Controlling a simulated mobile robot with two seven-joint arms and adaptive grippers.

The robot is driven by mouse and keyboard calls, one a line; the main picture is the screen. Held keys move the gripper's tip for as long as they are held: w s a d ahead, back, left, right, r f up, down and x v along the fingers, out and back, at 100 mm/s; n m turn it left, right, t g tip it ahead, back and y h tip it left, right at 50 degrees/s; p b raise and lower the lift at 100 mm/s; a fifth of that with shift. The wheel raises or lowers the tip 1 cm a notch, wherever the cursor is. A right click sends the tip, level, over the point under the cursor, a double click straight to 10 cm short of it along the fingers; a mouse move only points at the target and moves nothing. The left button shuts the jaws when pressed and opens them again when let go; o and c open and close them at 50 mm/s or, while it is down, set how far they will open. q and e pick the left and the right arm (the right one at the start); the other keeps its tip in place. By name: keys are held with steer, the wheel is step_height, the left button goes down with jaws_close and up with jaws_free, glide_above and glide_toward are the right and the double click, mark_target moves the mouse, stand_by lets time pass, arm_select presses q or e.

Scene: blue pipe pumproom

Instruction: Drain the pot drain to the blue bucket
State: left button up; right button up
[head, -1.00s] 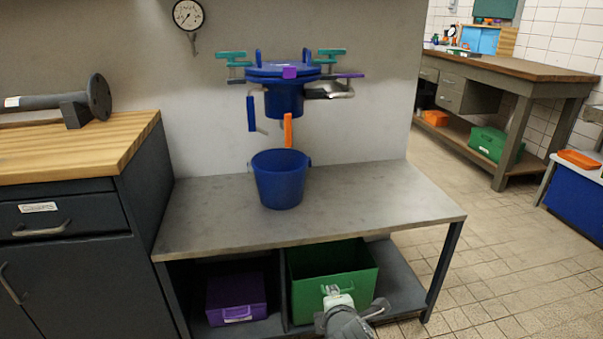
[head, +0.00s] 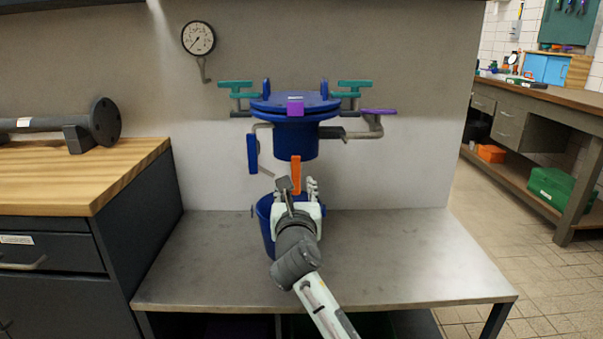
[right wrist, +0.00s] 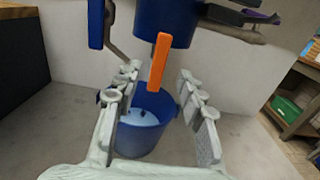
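The blue pot (head: 296,138) is mounted on the wall above the metal table, with a lid and teal clamps. An orange drain handle (head: 296,174) hangs below it; it also shows in the right wrist view (right wrist: 159,62). The blue bucket (head: 266,222) stands on the table under the pot, partly hidden by my right gripper (head: 298,190). In the right wrist view the bucket (right wrist: 145,130) seems to hold something pale. My right gripper is open, its fingers (right wrist: 160,100) apart on either side of the view, with the orange handle beyond and between them, not gripped. My left gripper is not in view.
The metal table (head: 400,260) is clear around the bucket. A blue handle (head: 252,153) hangs at the pot's left, and a purple-ended lever (head: 378,111) sticks out right. A wooden-topped cabinet (head: 80,180) stands left. A pressure gauge (head: 198,38) is on the wall.

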mark_target(296, 173)
steer(key=w, duration=0.5)
steer(key=shift+w+a, duration=0.1)
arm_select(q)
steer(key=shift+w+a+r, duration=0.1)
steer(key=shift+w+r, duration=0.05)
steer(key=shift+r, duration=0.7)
arm_select(e)
steer(key=shift+w, duration=0.7)
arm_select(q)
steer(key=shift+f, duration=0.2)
arm_select(e)
jaws_close()
